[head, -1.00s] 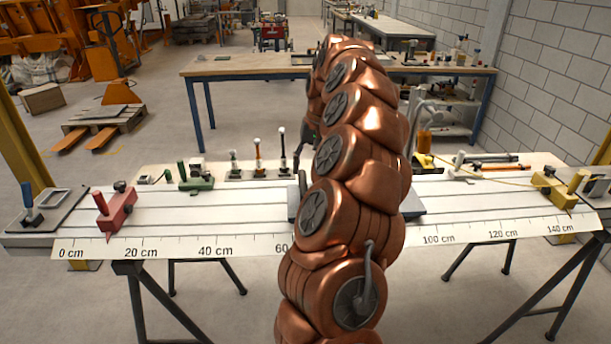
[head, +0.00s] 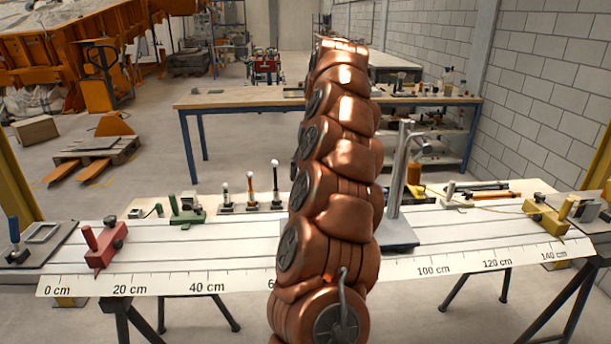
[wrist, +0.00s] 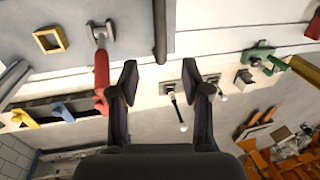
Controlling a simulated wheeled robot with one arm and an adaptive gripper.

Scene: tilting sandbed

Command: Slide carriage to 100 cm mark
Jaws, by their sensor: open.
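The carriage (head: 402,236) is a dark grey plate with an upright grey post (head: 398,165), on the white grooved bed (head: 160,262). My arm hides its left part. Its visible right edge lies just left of the 100 cm label (head: 433,270) on the ruler strip. The 80 cm label is hidden. In the wrist view my gripper (wrist: 159,76) is open, with nothing between its fingers. A grey plate (wrist: 75,22) and a dark bar (wrist: 160,30) show beyond the fingertips; I cannot tell whether the bar is the post. My gripper is hidden in the head view.
A red clamp (head: 104,243) stands near 10–20 cm and a yellow block (head: 546,216) near 140 cm. A green clamp (head: 187,209) and several small upright tools line the back edge. A red-handled tool (wrist: 101,75) is left of the fingers in the wrist view.

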